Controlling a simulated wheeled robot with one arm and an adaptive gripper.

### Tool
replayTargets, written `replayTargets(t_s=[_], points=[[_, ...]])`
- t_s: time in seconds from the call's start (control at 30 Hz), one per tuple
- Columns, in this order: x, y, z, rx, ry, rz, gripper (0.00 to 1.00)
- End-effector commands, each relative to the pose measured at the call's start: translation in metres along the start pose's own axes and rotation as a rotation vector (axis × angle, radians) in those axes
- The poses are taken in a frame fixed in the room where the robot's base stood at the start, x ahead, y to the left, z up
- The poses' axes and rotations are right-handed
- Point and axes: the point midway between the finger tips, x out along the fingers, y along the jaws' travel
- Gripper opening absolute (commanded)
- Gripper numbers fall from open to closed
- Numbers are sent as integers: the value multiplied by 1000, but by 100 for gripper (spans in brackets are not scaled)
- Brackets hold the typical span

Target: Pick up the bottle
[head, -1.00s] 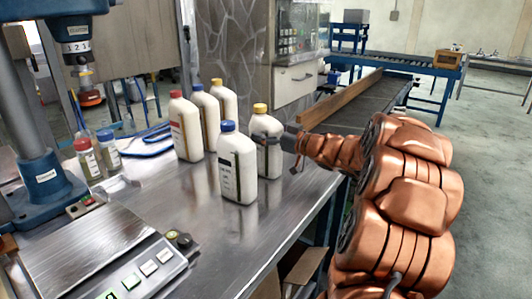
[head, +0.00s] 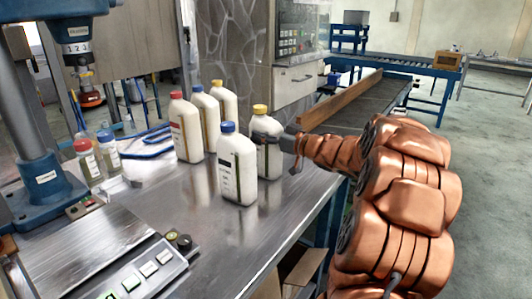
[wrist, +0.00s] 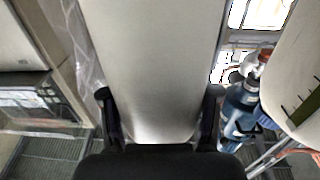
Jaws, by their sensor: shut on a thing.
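Several white bottles stand on the metal table. My gripper (head: 270,140) is shut on the yellow-capped bottle at the right (head: 270,160). In the wrist view, this bottle's pale body (wrist: 155,60) fills the middle, with a dark finger of my gripper (wrist: 160,105) on each side. The bottle is upright and looks to be on or very close to the table; its base is partly hidden. A blue-capped bottle (head: 237,172) stands just in front and to the left of it.
A red-capped bottle (head: 186,130), another blue-capped bottle (head: 204,115) and another yellow-capped bottle (head: 224,105) stand close behind to the left. Small jars (head: 88,162), a blue press (head: 45,185) and a scale (head: 90,245) are further left. A conveyor (head: 385,100) lies beyond.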

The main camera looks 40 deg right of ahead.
Motion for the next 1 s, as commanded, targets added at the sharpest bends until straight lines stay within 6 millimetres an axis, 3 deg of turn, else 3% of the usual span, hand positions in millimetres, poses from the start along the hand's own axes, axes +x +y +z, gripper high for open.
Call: replayTargets(t_s=[0.2, 0.57, 0.77, 1.0], points=[[0, 0, 0, 0, 0, 0, 0], [0, 0, -4, -1, 1, 1, 0], [0, 0, -27, -4, 1, 2, 0], [0, 1, -70, -8, 3, 2, 0]])
